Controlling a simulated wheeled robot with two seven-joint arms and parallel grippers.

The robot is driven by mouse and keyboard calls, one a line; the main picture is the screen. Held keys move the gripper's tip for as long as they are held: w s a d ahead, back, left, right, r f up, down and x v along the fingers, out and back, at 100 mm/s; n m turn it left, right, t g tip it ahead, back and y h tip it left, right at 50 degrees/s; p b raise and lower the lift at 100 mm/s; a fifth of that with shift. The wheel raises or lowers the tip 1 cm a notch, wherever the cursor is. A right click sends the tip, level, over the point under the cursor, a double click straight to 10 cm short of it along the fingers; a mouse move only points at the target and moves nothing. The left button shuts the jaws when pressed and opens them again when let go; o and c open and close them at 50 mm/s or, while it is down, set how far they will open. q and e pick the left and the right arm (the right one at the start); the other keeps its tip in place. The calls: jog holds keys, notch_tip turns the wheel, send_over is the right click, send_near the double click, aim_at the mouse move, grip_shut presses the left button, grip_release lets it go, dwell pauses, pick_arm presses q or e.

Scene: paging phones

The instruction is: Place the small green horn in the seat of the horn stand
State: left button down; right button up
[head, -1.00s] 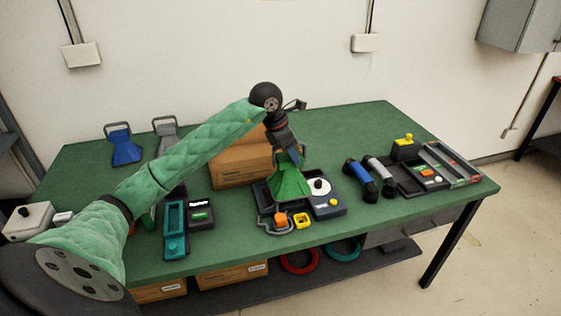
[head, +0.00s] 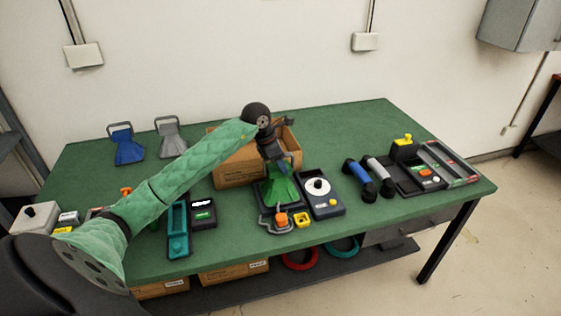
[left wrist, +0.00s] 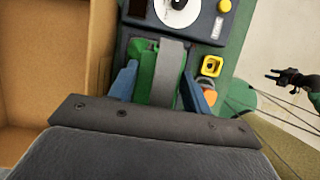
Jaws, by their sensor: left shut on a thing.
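The small green horn (head: 278,191) is held mouth down by my left gripper (head: 281,166), which is shut on its upper end. In the left wrist view, the blue fingers (left wrist: 160,88) sit on either side of the grey handle and green body of the horn (left wrist: 147,72). The horn is over the dark stand (head: 264,214) at the table's front middle. Whether it touches the seat is hidden by the horn itself. My right gripper (left wrist: 274,77) shows small at the right of the left wrist view, its fingers apart and empty.
An open cardboard box (head: 238,174) stands close behind the horn. A dial unit (head: 326,207) is directly right of the stand. Orange (head: 281,218) and yellow (head: 301,220) pieces lie in front.

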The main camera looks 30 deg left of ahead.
pick_arm(q)
jog(key=shift+f, duration=0.35)
pick_arm(e)
jog(key=shift+s+d+f, duration=0.1)
jog(key=shift+s+f, duration=0.05)
jog(key=shift+f, duration=0.5)
pick_arm(q)
jog(key=shift+f, duration=0.1)
pick_arm(e)
jog(key=shift+r, duration=0.3)
pick_arm(q)
jog(key=c, duration=0.7)
grip_release()
jog(key=shift+o, duration=0.2)
pick_arm(e)
jog(key=shift+r, duration=0.2)
jog(key=shift+f, duration=0.15)
